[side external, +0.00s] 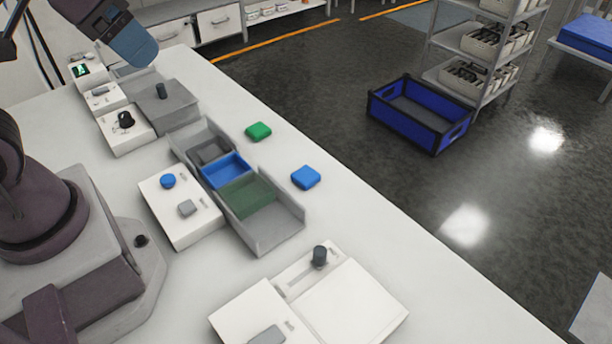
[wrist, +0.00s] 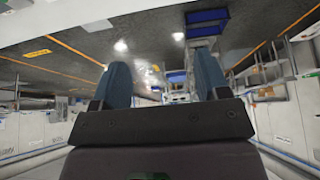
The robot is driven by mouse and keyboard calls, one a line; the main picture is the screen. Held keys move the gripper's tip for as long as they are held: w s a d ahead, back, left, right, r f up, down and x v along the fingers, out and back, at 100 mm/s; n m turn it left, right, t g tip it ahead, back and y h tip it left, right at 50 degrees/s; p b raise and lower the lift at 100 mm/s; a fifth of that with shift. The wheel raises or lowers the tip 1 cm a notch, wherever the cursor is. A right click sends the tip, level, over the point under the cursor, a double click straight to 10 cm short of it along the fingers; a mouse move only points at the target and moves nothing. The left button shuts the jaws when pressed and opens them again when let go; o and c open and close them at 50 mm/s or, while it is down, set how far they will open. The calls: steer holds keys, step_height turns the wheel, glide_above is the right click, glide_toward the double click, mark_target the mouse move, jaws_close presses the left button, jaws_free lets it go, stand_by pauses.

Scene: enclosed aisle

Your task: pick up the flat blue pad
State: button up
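The flat blue pad (side external: 306,177) lies on the white table, right of the sorting tray, with clear table around it. My gripper (side external: 134,48) is high at the upper left in the side view, far from the pad and above the table. In the wrist view my gripper (wrist: 161,78) shows two blue fingers standing well apart with nothing between them. The wrist view looks out across the room, and the pad cannot be made out there.
A green pad (side external: 258,131) lies behind the blue pad. The grey tray (side external: 284,226) has dark grey, blue and green sections. White panels with knobs (side external: 180,222) stand left and front (side external: 352,308). A blue crate (side external: 420,132) is on the floor beyond the table.

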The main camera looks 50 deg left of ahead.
steer(key=shift+o, duration=0.6)
